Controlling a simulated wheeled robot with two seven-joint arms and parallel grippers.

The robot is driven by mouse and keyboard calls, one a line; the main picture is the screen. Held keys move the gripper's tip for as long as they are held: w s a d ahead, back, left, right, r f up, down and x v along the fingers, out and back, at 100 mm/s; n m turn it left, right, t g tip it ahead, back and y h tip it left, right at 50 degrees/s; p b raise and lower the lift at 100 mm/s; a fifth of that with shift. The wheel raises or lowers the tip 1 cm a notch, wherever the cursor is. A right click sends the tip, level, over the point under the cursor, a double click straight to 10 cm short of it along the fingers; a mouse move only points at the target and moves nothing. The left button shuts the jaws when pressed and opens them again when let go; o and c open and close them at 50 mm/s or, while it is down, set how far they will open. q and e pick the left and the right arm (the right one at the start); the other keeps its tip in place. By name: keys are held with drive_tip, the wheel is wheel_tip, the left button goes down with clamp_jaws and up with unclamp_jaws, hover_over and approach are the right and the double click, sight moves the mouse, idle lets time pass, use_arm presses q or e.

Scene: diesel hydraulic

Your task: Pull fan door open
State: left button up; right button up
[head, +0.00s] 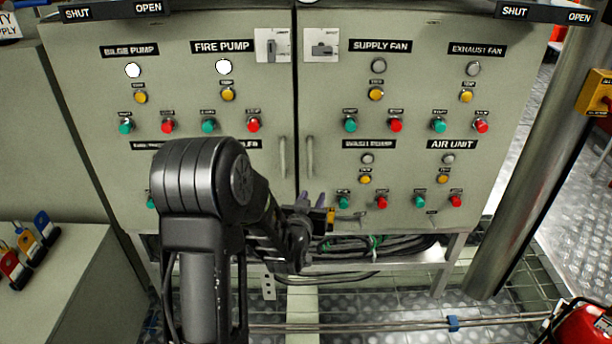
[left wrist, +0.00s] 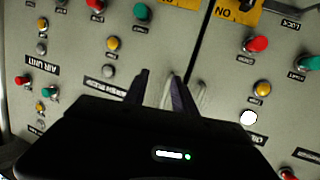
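The fan door (head: 400,110) is the right door of the grey-green cabinet and looks shut. Its upright metal handle (head: 310,157) is beside the centre seam. My left gripper (head: 312,200) is low in front of this handle, with its fingers pointing at the cabinet. In the left wrist view, turned upside down, the dark fingers (left wrist: 160,88) are apart. The fan door handle (left wrist: 168,90) shows between them; I cannot tell whether they touch it. My right gripper is not in view.
The pump door (head: 200,100) on the left has its own handle (head: 283,157) close by. Buttons and lamps cover both doors. A metal pole (head: 535,150) stands at the right. Cables (head: 370,245) run under the cabinet. A bench (head: 60,270) is at the lower left.

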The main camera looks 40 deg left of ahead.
use_arm(q)
drive_tip(key=t+y, duration=0.2)
approach(309, 160)
drive_tip(key=x, duration=0.3)
drive_tip(key=shift+s+r, duration=0.1)
drive_tip(key=x, duration=0.7)
drive_tip(key=shift+w+a+p, duration=0.1)
drive_tip(key=shift+w+p, duration=0.25)
drive_tip(key=shift+w, duration=0.05)
clamp_jaws()
idle(0.8)
